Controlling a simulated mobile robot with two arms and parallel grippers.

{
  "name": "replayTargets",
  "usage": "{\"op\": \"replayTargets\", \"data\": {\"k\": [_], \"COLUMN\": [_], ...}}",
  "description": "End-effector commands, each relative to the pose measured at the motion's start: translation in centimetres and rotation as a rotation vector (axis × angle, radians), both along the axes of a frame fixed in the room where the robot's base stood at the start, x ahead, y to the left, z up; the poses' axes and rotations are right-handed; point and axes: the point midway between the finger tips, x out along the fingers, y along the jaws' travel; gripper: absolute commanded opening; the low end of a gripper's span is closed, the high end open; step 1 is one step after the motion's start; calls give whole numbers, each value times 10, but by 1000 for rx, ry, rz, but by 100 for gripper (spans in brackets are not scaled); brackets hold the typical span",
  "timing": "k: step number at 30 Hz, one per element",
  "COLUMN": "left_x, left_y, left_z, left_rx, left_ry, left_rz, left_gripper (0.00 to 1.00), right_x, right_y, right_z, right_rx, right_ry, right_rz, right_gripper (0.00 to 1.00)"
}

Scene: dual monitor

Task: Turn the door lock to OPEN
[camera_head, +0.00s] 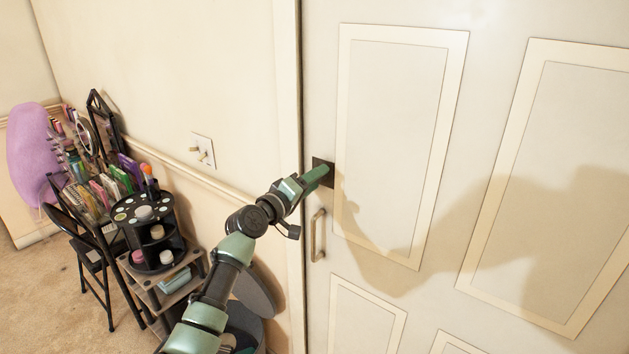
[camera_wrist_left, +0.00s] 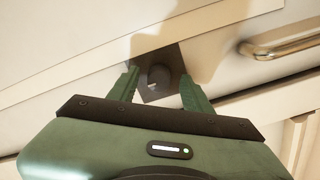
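The door lock is a dark square plate (camera_head: 322,166) near the left edge of the pale panelled door (camera_head: 400,290). In the left wrist view the lock plate (camera_wrist_left: 172,60) carries a dark knob (camera_wrist_left: 158,77). My left gripper (camera_head: 322,174) is at the lock and hides part of the plate in the head view. In the left wrist view my left gripper (camera_wrist_left: 160,90) is open, with one finger on each side of the knob and visible gaps between. The word OPEN cannot be read on the plate. My right gripper is not in view.
A metal door handle (camera_head: 318,235) is just below the lock; it also shows in the left wrist view (camera_wrist_left: 285,48). A wall switch (camera_head: 203,150) is left of the door frame. A cluttered black stand (camera_head: 150,235) and a purple chair (camera_head: 32,150) stand at the left.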

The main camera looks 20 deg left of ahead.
Motion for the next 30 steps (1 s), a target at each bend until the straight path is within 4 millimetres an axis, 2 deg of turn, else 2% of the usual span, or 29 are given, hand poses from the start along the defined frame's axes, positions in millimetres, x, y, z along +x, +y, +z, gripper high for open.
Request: {"op": "replayTargets", "data": {"k": [7,15,21,30], "left_x": [-10,-48,-69,-73], "left_y": [4,18,26,27], "left_z": [-1,-3,-2,0], "left_rx": [3,3,1,0], "left_ry": [-2,-1,0,1], "left_rz": [0,0,0,0], "left_gripper": [50,50,50,50], "right_x": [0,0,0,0], "right_y": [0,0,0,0], "right_z": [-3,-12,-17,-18], "right_rx": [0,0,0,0], "right_ry": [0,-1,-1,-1], "right_rz": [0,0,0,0], "right_gripper": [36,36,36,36]}}
